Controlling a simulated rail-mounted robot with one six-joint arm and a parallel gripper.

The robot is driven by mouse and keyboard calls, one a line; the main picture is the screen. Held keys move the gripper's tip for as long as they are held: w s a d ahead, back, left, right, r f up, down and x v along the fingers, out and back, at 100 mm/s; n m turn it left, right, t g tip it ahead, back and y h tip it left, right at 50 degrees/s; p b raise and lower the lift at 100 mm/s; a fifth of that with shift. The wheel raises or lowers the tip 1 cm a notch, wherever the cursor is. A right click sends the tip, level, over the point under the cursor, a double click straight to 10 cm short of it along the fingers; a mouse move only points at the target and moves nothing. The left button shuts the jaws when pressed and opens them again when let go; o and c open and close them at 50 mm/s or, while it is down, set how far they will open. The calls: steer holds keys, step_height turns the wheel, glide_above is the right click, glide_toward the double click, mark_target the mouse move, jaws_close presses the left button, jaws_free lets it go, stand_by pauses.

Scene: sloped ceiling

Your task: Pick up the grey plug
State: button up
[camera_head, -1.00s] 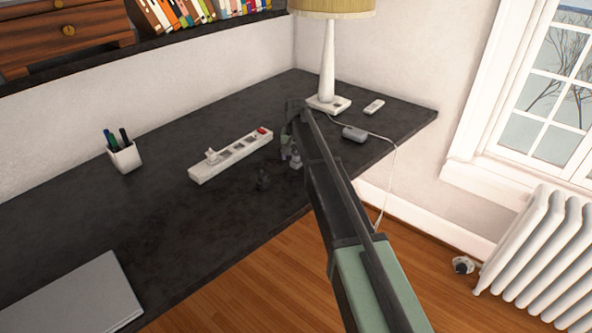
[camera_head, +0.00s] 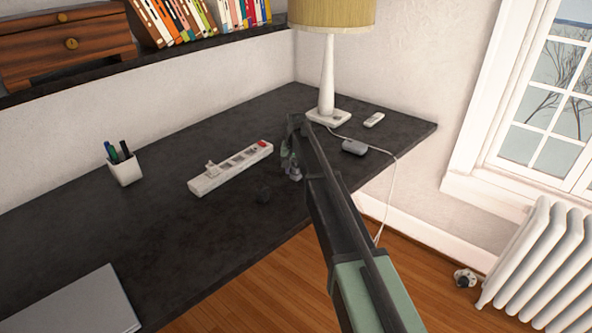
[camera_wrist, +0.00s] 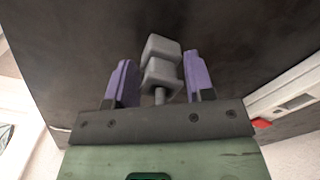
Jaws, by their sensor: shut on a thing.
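The grey plug (camera_wrist: 162,67) is a blocky two-part piece between the two purple fingers of my gripper (camera_wrist: 160,80) in the wrist view. My gripper is shut on it, although the picture shows narrow gaps beside the plug. In the head view my gripper (camera_head: 289,160) is at the right part of the dark desk, just right of the power strip. The plug (camera_head: 294,174) shows there only as a small grey patch, mostly hidden by the gripper. I cannot tell whether it touches the desk.
The white power strip (camera_head: 230,168) with a red switch lies left of my gripper. The lamp (camera_head: 327,75), a grey box (camera_head: 354,147) with a white cable and a small white device (camera_head: 374,120) stand behind right.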

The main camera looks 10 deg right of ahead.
step_height(320, 180, up, 20)
steer(key=p, duration=1.9)
steer(key=shift+f, duration=0.15)
steer(key=shift+f, duration=0.1)
